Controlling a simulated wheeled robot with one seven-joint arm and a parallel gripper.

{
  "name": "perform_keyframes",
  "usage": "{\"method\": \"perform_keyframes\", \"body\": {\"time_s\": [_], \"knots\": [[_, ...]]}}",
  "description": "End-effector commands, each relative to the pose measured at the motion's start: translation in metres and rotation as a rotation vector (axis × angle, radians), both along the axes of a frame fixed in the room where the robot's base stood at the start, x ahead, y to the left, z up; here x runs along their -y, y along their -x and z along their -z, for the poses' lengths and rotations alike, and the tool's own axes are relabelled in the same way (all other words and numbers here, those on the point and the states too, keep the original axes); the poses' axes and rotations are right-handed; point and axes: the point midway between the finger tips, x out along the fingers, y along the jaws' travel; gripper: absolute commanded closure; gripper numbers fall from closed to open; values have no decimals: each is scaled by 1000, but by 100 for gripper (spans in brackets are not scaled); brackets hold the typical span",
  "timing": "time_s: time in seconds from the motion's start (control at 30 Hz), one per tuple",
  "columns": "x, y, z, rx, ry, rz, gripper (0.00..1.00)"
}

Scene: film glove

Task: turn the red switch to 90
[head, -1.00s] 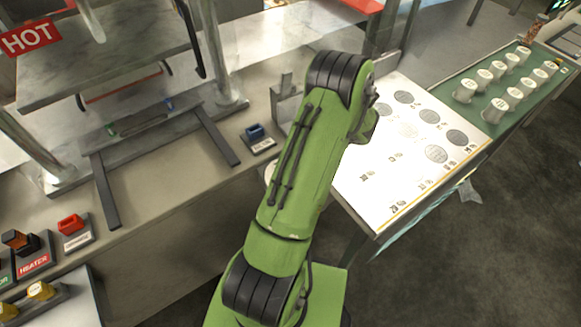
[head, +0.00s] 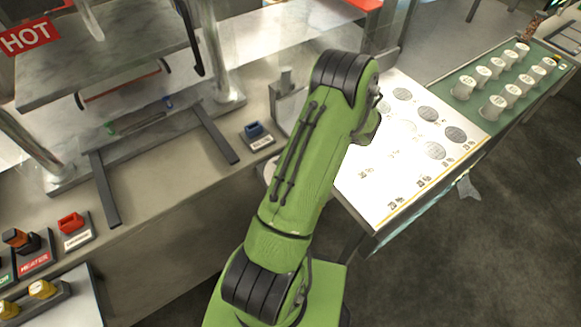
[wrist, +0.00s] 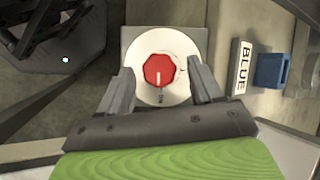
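The red switch (wrist: 159,70) is a faceted red knob on a round white dial (wrist: 159,41) with a square grey plate behind it. A small pointer extends from it toward the bottom of the wrist picture. Dial marks are too small to read. My gripper (wrist: 160,72) is open, with one finger on each side of the knob and visible gaps between. I cannot tell how deep the fingers reach. In the head view my green arm hides the gripper and knob.
A blue switch (wrist: 271,70) with a BLUE label (wrist: 242,67) sits right of the dial. In the head view, a red rocker switch (head: 70,222) is at the left, and a lit table (head: 395,165) and green tray (head: 478,115) are at the right.

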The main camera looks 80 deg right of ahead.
Motion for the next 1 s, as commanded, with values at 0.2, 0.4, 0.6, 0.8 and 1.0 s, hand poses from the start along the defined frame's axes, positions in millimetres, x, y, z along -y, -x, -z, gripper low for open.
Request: {"method": "perform_keyframes", "body": {"time_s": [0.2, 0.4, 0.6, 0.8, 1.0], "knots": [[0, 1, -2, 0, 0, 0, 35], [6, 23, -33, -2, 5, 3, 35], [14, 57, -81, -2, 5, 3, 35], [19, 83, -118, -2, 3, 2, 35], [20, 91, -128, -1, -1, -1, 35]]}}
